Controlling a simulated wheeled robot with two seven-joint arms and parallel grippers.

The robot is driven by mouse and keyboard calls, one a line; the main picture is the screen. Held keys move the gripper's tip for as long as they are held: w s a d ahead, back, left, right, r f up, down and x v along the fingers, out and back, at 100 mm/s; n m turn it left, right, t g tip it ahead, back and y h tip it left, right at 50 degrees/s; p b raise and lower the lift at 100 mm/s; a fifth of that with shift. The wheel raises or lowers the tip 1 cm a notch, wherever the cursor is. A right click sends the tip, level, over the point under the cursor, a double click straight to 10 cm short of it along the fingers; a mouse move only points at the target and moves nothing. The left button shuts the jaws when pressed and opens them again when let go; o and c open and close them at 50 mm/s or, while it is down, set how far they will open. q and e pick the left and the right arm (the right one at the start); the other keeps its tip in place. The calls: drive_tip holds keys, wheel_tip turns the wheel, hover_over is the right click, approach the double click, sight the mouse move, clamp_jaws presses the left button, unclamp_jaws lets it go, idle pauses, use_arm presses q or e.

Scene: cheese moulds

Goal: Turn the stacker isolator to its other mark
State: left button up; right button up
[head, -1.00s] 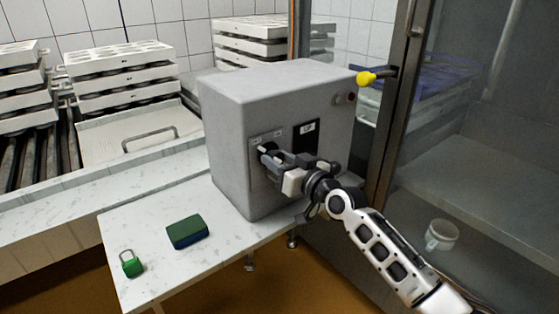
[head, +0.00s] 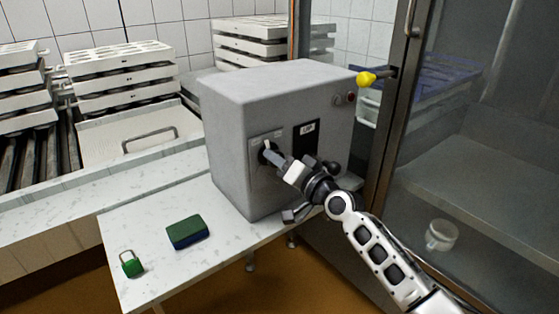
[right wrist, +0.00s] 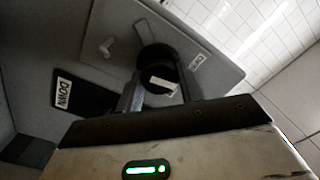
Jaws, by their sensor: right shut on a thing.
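The stacker isolator is a round black knob (head: 262,157) with a pale pointer, on a light plate (head: 256,145) on the front of a grey control box (head: 228,135). My right gripper (head: 272,156) is shut on the knob, its jaws rolled to a slant. In the right wrist view the dark knob (right wrist: 157,62) sits between the fingers, with a white bar on it. A small white label (right wrist: 197,60) lies on the plate to its right. Which mark the pointer meets is unclear, as the gripper partly covers it. My left gripper is not in view.
A black panel (right wrist: 75,92) lettered DOWN is beside the isolator. A yellow knob (head: 367,78) stands by the door frame. A green padlock (head: 131,265) and a green-blue block (head: 187,232) lie on the marble-topped table (head: 150,215). Stacked white moulds (head: 120,75) stand behind.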

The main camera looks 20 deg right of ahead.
drive_tip(key=m+p, duration=0.1)
drive_tip(key=m, duration=0.4)
drive_tip(key=shift+m, duration=0.4)
drive_tip(key=m+p, duration=0.1)
drive_tip(key=m, duration=0.4)
drive_tip(key=shift+h, duration=0.3)
drive_tip(key=shift+f+m, duration=0.1)
drive_tip(key=shift+m, duration=0.3)
drive_tip(key=o, duration=1)
drive_tip(key=v, duration=1.6)
drive_tip(key=shift+f+b, duration=0.35)
drive_tip(key=shift+b, duration=0.05)
